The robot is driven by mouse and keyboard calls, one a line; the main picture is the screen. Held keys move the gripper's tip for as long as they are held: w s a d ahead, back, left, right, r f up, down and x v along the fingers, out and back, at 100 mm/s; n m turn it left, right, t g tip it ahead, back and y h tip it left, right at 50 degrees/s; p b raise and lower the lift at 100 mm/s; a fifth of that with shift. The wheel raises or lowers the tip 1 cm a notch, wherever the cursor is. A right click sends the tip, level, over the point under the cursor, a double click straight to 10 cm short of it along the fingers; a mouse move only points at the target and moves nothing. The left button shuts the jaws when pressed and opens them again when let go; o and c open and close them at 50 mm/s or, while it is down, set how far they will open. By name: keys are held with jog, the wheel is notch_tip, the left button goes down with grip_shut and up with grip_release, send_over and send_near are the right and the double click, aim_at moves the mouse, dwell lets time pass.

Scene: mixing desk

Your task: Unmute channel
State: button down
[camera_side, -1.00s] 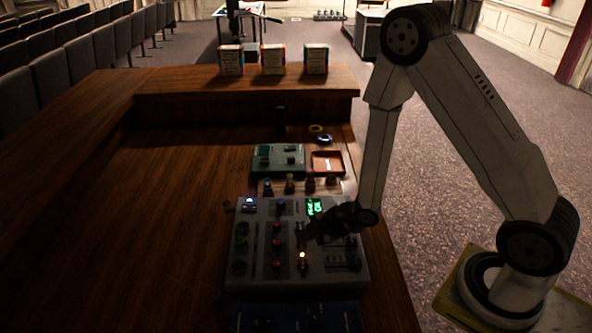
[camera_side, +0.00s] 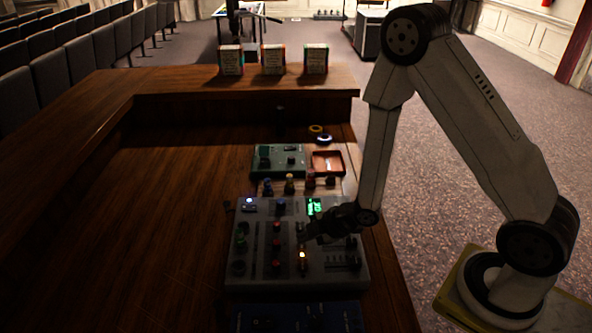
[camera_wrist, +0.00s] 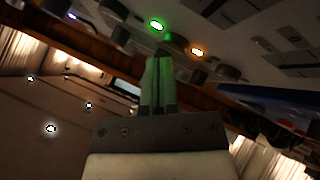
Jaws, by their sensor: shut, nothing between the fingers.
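The grey mixing desk (camera_side: 262,285) lies on the wooden table, with knobs, faders and a lit green display (camera_side: 314,206). An amber light (camera_side: 302,255) glows near its middle; amber also shows in the wrist view (camera_wrist: 197,51), beside a green light (camera_wrist: 156,24). My gripper (camera_side: 303,237) is over the right-middle part of the desk, just above the amber light in the picture. In the wrist view its fingers (camera_wrist: 158,68) are together and empty, pointing at the panel near the green light. I cannot tell whether the fingertips touch a button. Channel labels are too small to read.
A green box with knobs (camera_side: 278,160) and an orange tray (camera_side: 328,172) lie behind the desk. A row of small knobbed pieces (camera_side: 290,184) stands between. A blue unit (camera_side: 290,318) is in front. Several boxes (camera_side: 273,60) stand on the raised shelf. The table's left is clear.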

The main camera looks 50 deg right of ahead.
aim_at(305, 245)
jog(key=shift+f, duration=0.45)
dwell(0.4)
jog(key=shift+r, duration=0.5)
dwell(0.3)
jog(key=shift+r, duration=2.95)
